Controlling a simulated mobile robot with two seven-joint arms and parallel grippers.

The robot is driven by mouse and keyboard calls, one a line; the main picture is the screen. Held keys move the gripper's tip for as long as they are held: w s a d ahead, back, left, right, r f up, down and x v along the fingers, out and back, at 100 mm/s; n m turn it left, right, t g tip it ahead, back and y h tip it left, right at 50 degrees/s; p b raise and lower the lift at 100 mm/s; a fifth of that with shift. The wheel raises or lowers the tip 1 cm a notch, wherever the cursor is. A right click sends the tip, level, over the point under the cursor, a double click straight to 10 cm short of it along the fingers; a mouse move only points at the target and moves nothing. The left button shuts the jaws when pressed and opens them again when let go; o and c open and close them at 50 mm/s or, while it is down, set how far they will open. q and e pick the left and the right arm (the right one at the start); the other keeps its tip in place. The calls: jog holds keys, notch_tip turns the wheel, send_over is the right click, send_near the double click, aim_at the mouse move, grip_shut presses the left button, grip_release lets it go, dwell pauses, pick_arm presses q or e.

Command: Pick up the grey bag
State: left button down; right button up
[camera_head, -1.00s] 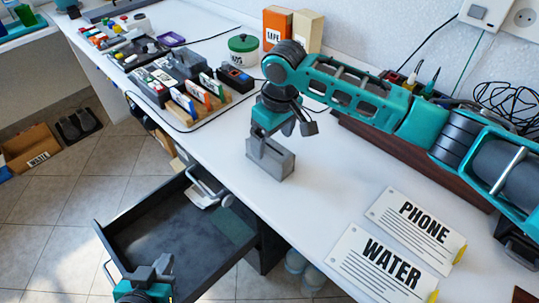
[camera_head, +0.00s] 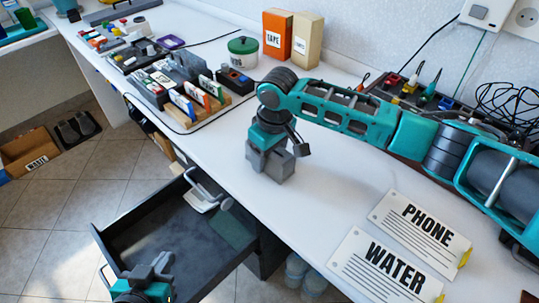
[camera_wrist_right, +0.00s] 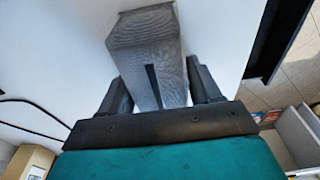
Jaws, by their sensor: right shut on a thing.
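The grey bag (camera_head: 283,166), a small blocky fabric-textured thing, is upright on the white table near its front edge. My right gripper (camera_head: 266,158) comes down over it from above and hides part of it. In the right wrist view the bag (camera_wrist_right: 146,38) sits between the two dark fingers of the right gripper (camera_wrist_right: 160,82), which is shut on it. My left gripper (camera_head: 152,270) is low at the bottom left, over the open drawer's near end. Whether its fingers are apart cannot be made out.
An open dark drawer (camera_head: 165,228) juts out below the table edge. WATER (camera_head: 388,268) and PHONE (camera_head: 422,226) signs lie at the right. A block rack (camera_head: 205,108), a green-lidded jar (camera_head: 243,52) and upright boxes (camera_head: 278,33) stand behind. The table between bag and signs is clear.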

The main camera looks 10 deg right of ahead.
jog(key=c, duration=0.7)
jog(key=shift+r, duration=0.15)
